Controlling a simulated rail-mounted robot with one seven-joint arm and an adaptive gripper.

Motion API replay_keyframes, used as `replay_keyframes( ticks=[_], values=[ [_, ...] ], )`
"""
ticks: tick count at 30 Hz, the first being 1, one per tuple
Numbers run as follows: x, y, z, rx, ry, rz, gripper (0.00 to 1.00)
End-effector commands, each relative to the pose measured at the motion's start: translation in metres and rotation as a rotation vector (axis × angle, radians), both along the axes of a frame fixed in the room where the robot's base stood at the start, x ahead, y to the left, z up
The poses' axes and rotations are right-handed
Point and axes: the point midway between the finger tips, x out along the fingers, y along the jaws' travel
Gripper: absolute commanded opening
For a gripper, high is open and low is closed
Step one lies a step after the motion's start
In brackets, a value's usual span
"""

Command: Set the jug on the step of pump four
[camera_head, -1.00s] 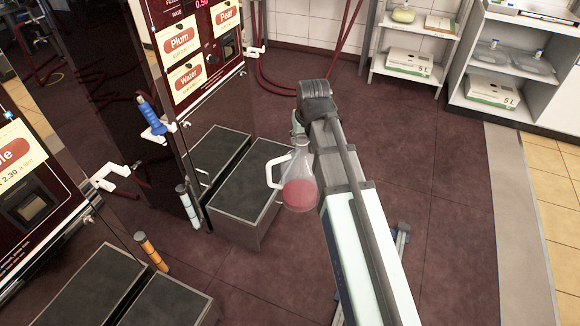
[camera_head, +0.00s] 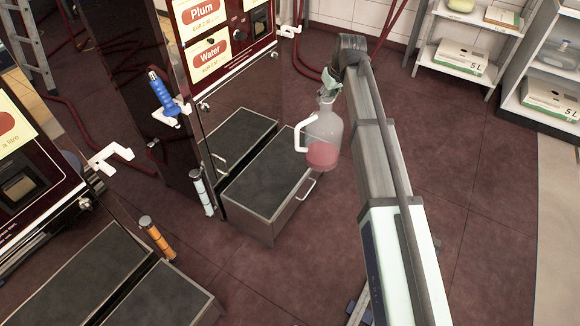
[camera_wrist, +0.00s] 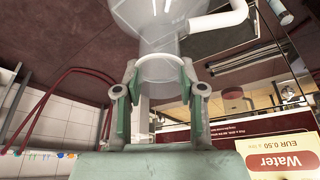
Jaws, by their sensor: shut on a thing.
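The clear jug (camera_head: 323,138) has a white handle and pink-red liquid in its bottom. My gripper (camera_head: 328,92) is shut on its neck and holds it roughly upright in the air. In the wrist view, the fingers (camera_wrist: 160,82) close around the jug's neck (camera_wrist: 160,66). In the head view the jug overlaps the right edge of a dark-topped step (camera_head: 262,178) under the Plum and Water pump (camera_head: 225,55). Its exact height above that step is hard to tell. A second step (camera_head: 236,138) stands beside it. No pump number is readable.
A blue nozzle (camera_head: 163,95) hangs on the pump's side. More steps (camera_head: 85,275) stand at lower left by another pump (camera_head: 30,175). Shelves with boxes (camera_head: 460,57) stand at the back right. The floor right of my arm is clear.

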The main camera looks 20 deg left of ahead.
Motion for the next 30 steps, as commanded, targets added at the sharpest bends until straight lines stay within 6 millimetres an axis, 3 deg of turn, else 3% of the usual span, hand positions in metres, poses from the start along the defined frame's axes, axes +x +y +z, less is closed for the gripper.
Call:
replay_keyframes(
  ticks=[1, 9, 15, 22, 26, 30],
  values=[
    [0.012, 0.023, -0.005, 0.001, 0.000, 0.048, 0.00],
    [0.036, 0.129, -0.018, 0.008, -0.003, 0.325, 0.00],
    [0.042, 0.184, -0.025, 0.015, -0.008, 0.476, 0.00],
    [0.044, 0.218, -0.029, 0.021, -0.014, 0.572, 0.00],
    [0.043, 0.224, -0.036, 0.022, -0.013, 0.590, 0.00],
    [0.042, 0.224, -0.058, 0.022, -0.013, 0.593, 0.00]
  ],
)
